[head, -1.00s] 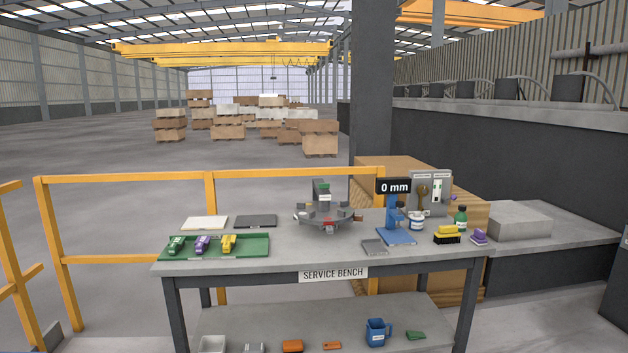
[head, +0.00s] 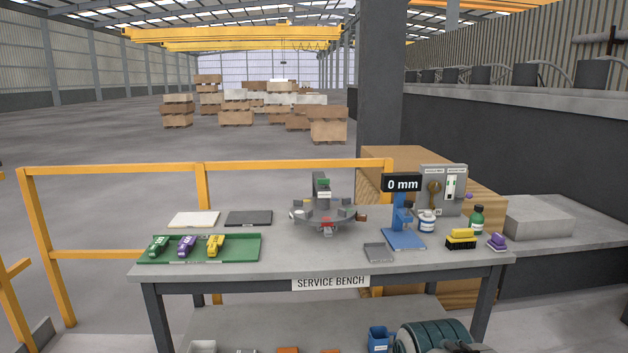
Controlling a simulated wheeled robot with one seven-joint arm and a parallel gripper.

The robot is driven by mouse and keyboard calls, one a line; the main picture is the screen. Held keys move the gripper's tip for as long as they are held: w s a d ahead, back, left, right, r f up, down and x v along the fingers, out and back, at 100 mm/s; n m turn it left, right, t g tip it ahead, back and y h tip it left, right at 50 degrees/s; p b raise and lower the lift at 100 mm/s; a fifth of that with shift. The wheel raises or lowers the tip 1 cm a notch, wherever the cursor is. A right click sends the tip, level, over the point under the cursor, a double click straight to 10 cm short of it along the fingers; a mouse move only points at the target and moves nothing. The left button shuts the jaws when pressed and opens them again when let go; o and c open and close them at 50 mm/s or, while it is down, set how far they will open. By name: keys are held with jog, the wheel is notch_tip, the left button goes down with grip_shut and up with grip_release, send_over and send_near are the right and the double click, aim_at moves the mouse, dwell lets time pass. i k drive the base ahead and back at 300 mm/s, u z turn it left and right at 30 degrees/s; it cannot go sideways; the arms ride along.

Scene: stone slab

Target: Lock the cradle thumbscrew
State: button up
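A grey round fixture (head: 322,226) with several blocks around its rim and a grey upright post stands at the back middle of the service bench. It has a red part at its front and a small brown knob (head: 361,217) at its right. It may be the cradle, but I cannot tell; no thumbscrew is clear at this size. A blue stand (head: 403,238) with a "0 mm" display is to its right.
On the service bench (head: 300,262), a green tray (head: 243,248) holds green, purple and yellow items at left. White and dark plates lie behind it. A small grey tray (head: 378,252), green bottle (head: 477,217), and yellow-black (head: 461,239) and purple (head: 497,241) items are at right. Yellow railing runs behind.

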aim_at(323, 182)
jog(key=u, duration=0.35)
jog(key=i, duration=1.65)
jog(key=u, duration=0.05)
